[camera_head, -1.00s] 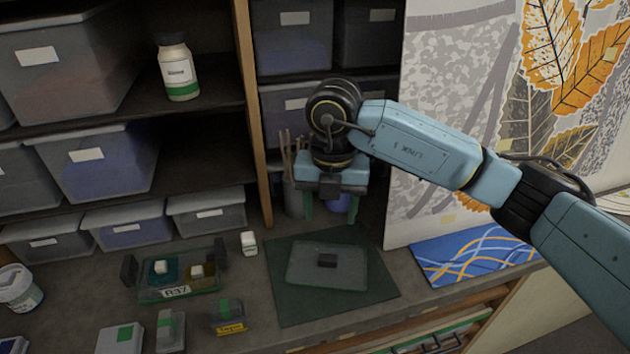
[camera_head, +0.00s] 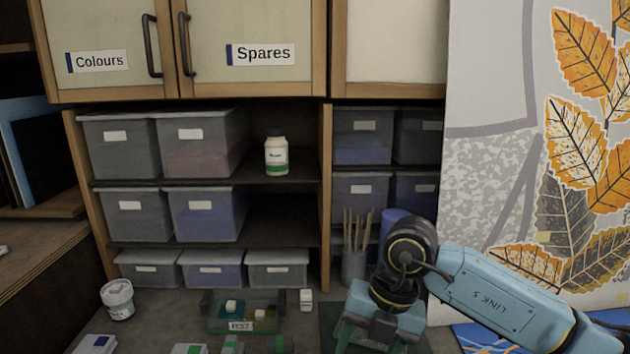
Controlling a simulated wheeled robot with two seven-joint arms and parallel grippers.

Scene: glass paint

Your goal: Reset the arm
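My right arm comes in from the right in the head view, a pale blue arm with a black wrist. My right gripper (camera_head: 378,338) hangs at the bottom of the picture, right of the middle, over the dark green mat (camera_head: 330,318). Its green fingers stand apart, and I see nothing held between them. The fingertips are partly hidden by the gripper body and the lower picture edge. My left arm and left gripper are not in view.
A holder with brushes (camera_head: 354,264) stands close behind my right gripper. A labelled tray (camera_head: 225,316), a small white bottle (camera_head: 306,299) and a white jar (camera_head: 118,299) stand left. Shelves hold grey bins and a bottle (camera_head: 276,156). A leaf-patterned panel (camera_head: 490,180) rises at right.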

